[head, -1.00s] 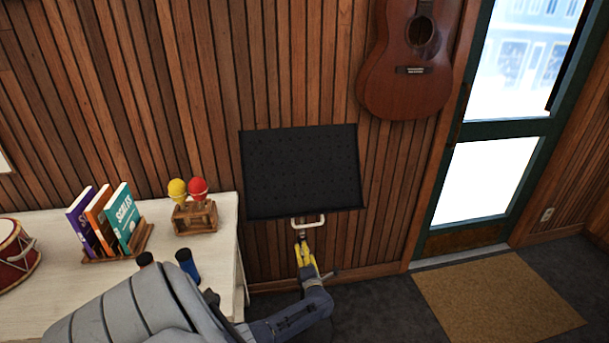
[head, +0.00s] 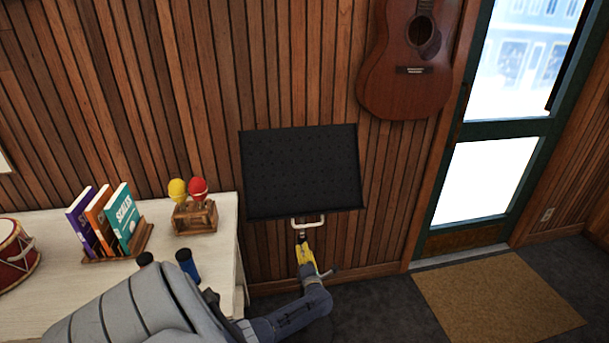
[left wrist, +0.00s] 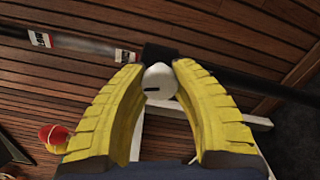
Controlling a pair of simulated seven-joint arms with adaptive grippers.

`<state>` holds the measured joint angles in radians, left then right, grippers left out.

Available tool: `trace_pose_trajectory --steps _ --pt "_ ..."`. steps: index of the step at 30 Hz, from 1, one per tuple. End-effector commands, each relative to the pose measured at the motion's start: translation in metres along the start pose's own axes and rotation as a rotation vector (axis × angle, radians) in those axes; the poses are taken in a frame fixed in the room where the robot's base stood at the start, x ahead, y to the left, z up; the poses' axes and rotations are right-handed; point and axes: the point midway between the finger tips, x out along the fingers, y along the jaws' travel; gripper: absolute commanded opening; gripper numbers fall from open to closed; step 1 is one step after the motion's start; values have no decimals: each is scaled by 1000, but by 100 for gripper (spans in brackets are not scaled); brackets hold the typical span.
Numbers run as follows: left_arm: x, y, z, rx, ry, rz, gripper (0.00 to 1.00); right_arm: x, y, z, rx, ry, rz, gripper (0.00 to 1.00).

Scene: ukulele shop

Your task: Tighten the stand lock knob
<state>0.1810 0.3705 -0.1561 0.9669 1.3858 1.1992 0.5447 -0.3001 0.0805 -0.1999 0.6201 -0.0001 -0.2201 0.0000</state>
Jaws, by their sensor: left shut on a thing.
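The music stand has a black perforated desk (head: 302,172) in front of the slatted wall, with a pale bracket (head: 308,223) under it. In the left wrist view the white lock knob (left wrist: 160,82) has a dark slot on its face and sits on a black block (left wrist: 158,54) on the stand's pole (left wrist: 215,73). My left gripper (left wrist: 160,76) has yellow fingers, shut on the knob from both sides. In the head view the left gripper (head: 305,250) is below the desk, and the knob cannot be made out there. My right gripper is not in view.
A white table (head: 225,250) at left carries several books (head: 103,220), maracas in a wooden holder (head: 195,216) and a red drum (head: 16,252). A guitar (head: 405,75) hangs on the wall. A doormat (head: 495,295) lies by the door at right.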

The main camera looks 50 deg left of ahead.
Motion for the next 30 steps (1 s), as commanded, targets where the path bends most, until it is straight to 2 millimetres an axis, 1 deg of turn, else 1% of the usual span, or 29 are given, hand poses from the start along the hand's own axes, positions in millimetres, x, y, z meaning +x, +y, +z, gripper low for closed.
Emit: trace_pose_trajectory --steps 5,8,15,18,29,30 --pt "0 0 0 2 1 -1 0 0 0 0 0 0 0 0" --pt "-1 -1 0 36 2 -2 0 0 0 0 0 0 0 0" --pt "0 0 -1 226 3 -1 0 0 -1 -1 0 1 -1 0" --pt "-1 0 0 279 2 -1 0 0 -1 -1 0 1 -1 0" --pt "0 0 -1 307 1 -1 0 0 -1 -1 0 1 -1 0" --pt "0 0 -1 307 1 -1 29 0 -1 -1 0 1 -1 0"
